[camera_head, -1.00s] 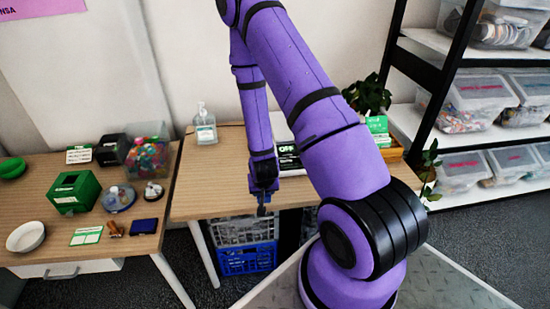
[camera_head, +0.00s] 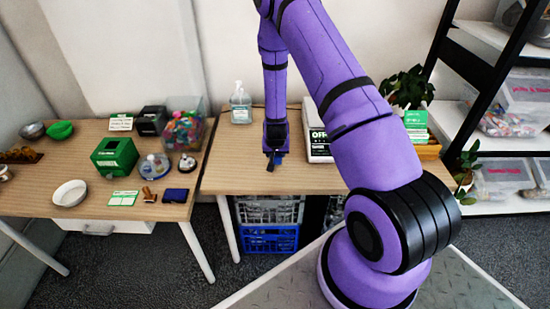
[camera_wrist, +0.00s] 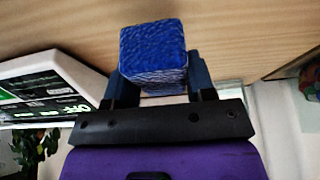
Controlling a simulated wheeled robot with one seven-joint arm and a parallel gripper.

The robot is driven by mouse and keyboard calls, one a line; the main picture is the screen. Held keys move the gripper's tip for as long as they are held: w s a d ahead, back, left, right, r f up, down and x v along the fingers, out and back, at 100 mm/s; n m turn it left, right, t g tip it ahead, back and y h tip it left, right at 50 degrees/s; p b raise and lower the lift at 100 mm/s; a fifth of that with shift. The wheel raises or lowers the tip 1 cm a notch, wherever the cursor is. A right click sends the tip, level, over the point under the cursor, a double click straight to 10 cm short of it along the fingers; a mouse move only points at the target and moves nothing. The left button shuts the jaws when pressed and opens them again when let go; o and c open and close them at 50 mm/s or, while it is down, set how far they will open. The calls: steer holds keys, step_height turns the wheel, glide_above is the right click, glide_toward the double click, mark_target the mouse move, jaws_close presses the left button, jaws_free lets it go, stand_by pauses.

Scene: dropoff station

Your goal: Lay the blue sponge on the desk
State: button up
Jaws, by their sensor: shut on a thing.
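The blue sponge (camera_wrist: 152,48) is held between the fingers of my gripper (camera_wrist: 155,85) in the wrist view. Its textured blue face and a paler side show. In the head view my gripper (camera_head: 273,158) points down over the right-hand desk (camera_head: 235,180), left of the white and black box. The sponge is too small there to make out clearly. The wood of the desk fills the top of the wrist view (camera_wrist: 230,35). I cannot tell whether the sponge touches the desk.
On this desk stand a sanitizer bottle (camera_head: 240,103), a white and black box (camera_head: 317,130) and a plant (camera_head: 408,88). The left desk holds a green box (camera_head: 114,156), a white bowl (camera_head: 70,193) and a clear bin (camera_head: 184,125). The desk's front left is bare.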

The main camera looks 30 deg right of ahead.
steer(key=shift+w+d+f, duration=0.15)
steer(key=shift+w+f, duration=0.05)
steer(key=shift+w, duration=0.25)
steer(key=shift+f, duration=1.6)
steer(key=shift+f, duration=0.1)
steer(key=o, duration=0.8)
steer(key=shift+o, duration=0.2)
